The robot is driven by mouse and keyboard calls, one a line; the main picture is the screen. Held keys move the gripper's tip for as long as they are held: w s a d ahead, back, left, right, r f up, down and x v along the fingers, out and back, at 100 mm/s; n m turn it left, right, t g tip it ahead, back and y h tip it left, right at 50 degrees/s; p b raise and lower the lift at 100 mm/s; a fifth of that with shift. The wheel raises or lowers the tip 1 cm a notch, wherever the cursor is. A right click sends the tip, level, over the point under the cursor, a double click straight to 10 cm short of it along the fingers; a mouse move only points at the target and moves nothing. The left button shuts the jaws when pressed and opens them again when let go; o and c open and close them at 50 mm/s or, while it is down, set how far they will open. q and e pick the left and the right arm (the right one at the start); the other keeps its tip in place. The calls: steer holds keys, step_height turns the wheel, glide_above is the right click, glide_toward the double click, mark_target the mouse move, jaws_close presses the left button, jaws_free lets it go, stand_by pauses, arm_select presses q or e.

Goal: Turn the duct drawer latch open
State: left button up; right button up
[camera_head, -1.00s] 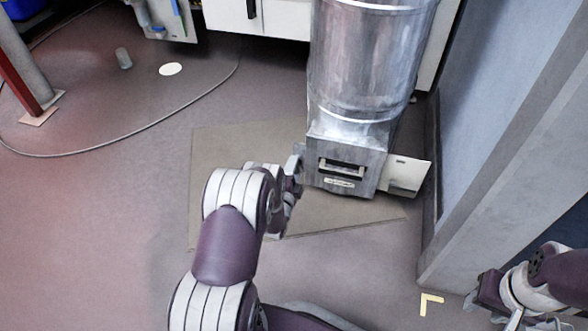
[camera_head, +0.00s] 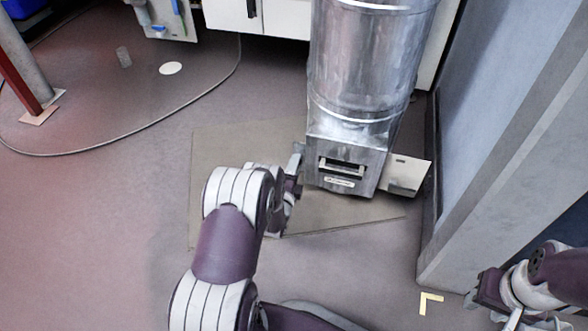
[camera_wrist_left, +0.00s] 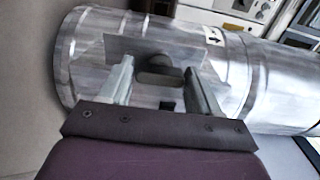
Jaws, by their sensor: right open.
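The metal duct (camera_head: 360,70) stands upright, with a square box at its foot. The box's front has a slotted handle (camera_head: 342,167) above a small label (camera_head: 339,183). My left gripper (camera_head: 297,160) is at the left side of this box. In the left wrist view, its two fingers (camera_wrist_left: 160,80) stand apart with a dark rounded latch piece (camera_wrist_left: 158,75) between their tips. Whether they press on it cannot be told. The latch is hidden in the head view. My right gripper (camera_head: 492,305) is open at the lower right, away from the duct.
A pale plate (camera_head: 405,174) sticks out to the right of the box. A grey wall post (camera_head: 490,170) stands at the right. A flat mat (camera_head: 235,150) lies under the duct. A cable (camera_head: 150,130) curves over open floor at left.

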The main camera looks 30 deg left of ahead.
arm_select(q)
steer(key=shift+o, duration=0.9)
steer(key=shift+s, duration=0.1)
steer(key=p+v, duration=0.6)
steer(key=v, duration=0.6)
steer(key=shift+s+d, duration=0.15)
steer(key=shift+s, duration=0.1)
